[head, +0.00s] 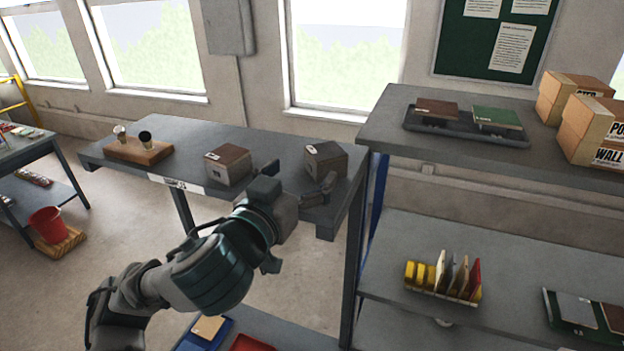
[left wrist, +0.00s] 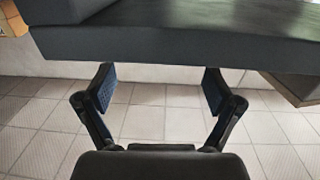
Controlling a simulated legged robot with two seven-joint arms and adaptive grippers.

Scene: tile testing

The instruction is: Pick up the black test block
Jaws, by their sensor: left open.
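I cannot clearly single out a black test block. A small black-headed piece (head: 145,138) stands upright in a wooden holder (head: 138,152) on the grey table, beside a pale-headed piece (head: 120,134). Two grey blocks with brown tops also sit on this table, a left one (head: 228,166) and a right one (head: 325,159). My left gripper (head: 322,190) is at the table's front edge, just in front of the right block. In the left wrist view my left gripper (left wrist: 159,80) is open, with nothing between its blue-padded fingers. My right gripper is not in view.
The grey table's edge (left wrist: 180,48) spans the left wrist view beyond the fingers. At right, a taller shelf unit (head: 385,110) holds a dark tray (head: 465,134) and cardboard boxes (head: 598,130). A red bucket (head: 48,224) is at left.

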